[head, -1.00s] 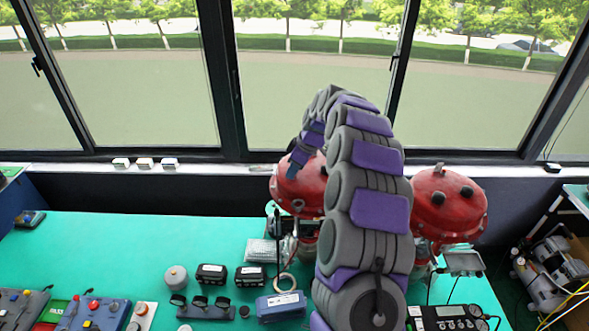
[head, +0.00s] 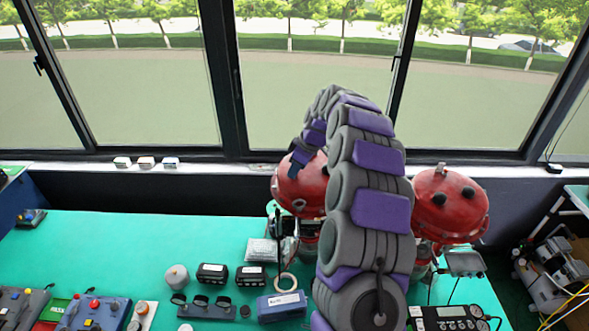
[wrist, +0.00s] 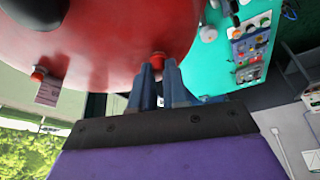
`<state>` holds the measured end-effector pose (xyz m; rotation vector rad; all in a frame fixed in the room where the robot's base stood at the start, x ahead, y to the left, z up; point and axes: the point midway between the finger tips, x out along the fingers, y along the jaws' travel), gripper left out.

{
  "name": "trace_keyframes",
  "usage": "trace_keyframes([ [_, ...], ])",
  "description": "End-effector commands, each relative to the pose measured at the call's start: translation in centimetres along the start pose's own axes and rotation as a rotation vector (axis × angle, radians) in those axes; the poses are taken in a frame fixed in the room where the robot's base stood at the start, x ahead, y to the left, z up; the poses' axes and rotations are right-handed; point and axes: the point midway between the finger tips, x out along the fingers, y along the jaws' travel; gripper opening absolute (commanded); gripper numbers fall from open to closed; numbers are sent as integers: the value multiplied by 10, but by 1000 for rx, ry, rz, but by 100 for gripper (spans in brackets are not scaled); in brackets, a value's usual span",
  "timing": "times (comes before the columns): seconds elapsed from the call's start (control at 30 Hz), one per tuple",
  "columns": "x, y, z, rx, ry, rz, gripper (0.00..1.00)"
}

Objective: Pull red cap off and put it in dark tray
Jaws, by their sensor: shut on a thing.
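The red cap (wrist: 158,60) shows in the wrist view at the edge of a big red domed housing (wrist: 110,35). My gripper (wrist: 157,72) has its blue fingers shut on this cap, which still appears to be against the housing. In the head view, my gripper (head: 295,172) is in front of the left red housing (head: 288,195), and the cap cannot be made out there. I cannot pick out the dark tray with certainty in either view.
A second red housing (head: 452,208) stands to the right of my arm. On the green table (head: 100,245) are small black boxes (head: 211,273), a black rack (head: 205,307), a blue case (head: 281,306) and control boxes (head: 95,314). The table's left middle is clear.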

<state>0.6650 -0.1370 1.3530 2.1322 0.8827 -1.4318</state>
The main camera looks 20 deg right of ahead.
Motion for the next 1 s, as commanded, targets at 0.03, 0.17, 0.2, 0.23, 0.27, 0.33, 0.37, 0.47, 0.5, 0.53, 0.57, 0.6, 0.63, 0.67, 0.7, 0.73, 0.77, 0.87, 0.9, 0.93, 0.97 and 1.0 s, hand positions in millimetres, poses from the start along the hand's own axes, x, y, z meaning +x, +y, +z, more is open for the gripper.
trace_keyframes([
  [0.03, -2, 1, -1, 0, 2, 5, 0],
  [0.17, -4, 1, -1, 0, 2, 4, 0],
  [0.2, -4, 1, -2, 0, 2, 4, 0],
  [0.23, -5, 1, -2, 0, 2, 4, 0],
  [0.27, -5, 1, -2, 0, 2, 4, 0],
  [0.33, -6, 1, -2, 0, 2, 4, 0],
  [0.37, -6, 1, -3, 0, 2, 4, 0],
  [0.47, -7, 1, -3, 0, 2, 3, 0],
  [0.5, -8, 1, -3, 0, 2, 3, 0],
  [0.53, -8, 1, -4, 0, 2, 3, 0],
  [0.57, -8, 1, -4, 0, 2, 3, 0],
  [0.6, -9, 1, -4, 0, 2, 3, 0],
  [0.63, -9, 1, -4, 0, 2, 3, 0],
  [0.67, -10, 1, -4, 0, 2, 3, 0],
  [0.7, -10, 0, -4, 0, 2, 2, 0],
  [0.73, -10, 1, -4, 0, 2, 3, 0],
  [0.77, -11, 0, -5, 0, 1, 2, 0],
  [0.87, -12, 0, -5, 0, 1, 2, 0],
  [0.9, -12, 0, -5, 0, 1, 2, 0],
  [0.93, -13, 0, -6, 0, 1, 2, 0],
  [0.97, -13, 0, -6, 0, 1, 2, 0],
  [1.0, -14, 0, -6, 0, 1, 2, 0],
])
